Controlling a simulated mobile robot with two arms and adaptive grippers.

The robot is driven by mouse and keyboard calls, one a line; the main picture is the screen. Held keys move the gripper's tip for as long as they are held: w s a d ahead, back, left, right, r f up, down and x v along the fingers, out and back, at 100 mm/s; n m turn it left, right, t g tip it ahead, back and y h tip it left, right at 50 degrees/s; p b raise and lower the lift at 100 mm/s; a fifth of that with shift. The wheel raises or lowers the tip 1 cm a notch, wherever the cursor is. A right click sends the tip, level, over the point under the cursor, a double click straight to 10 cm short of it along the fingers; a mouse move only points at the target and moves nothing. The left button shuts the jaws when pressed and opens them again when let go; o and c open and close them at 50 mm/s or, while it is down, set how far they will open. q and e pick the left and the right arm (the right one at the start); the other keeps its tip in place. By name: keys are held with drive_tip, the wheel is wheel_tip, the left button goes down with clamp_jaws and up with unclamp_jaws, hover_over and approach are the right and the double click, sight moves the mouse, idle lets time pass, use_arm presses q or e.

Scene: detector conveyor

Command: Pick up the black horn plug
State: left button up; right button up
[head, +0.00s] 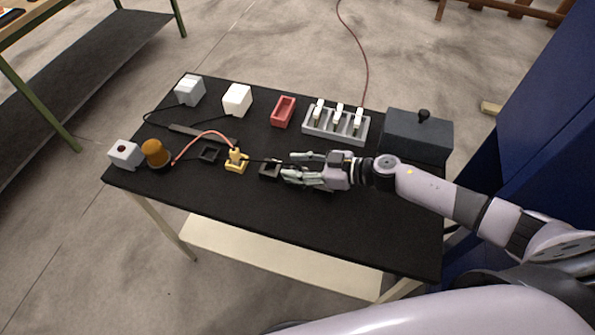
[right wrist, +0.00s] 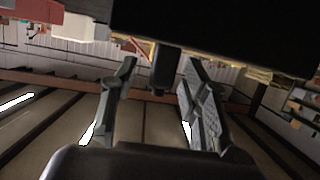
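My right gripper (head: 287,167) is over the middle of the black table, pointing left, with its two fingers spread apart. The fingers also show in the right wrist view (right wrist: 158,75). There, a small dark block (right wrist: 165,70), which looks like the black horn plug, stands between them. It is close to the right-hand finger, with a gap to the left-hand one. In the head view a black square piece (head: 269,170) sits just left of the fingertips; plug and socket are hard to tell apart there. My left gripper is not in view.
A yellow plug in a yellow base (head: 236,162) and an empty-looking black frame (head: 208,154) lie left. A red tray (head: 283,111), grey rack (head: 336,128) and dark box (head: 417,134) line the back. The table's front is clear.

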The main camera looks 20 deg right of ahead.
clamp_jaws()
idle(0.3)
idle(0.3)
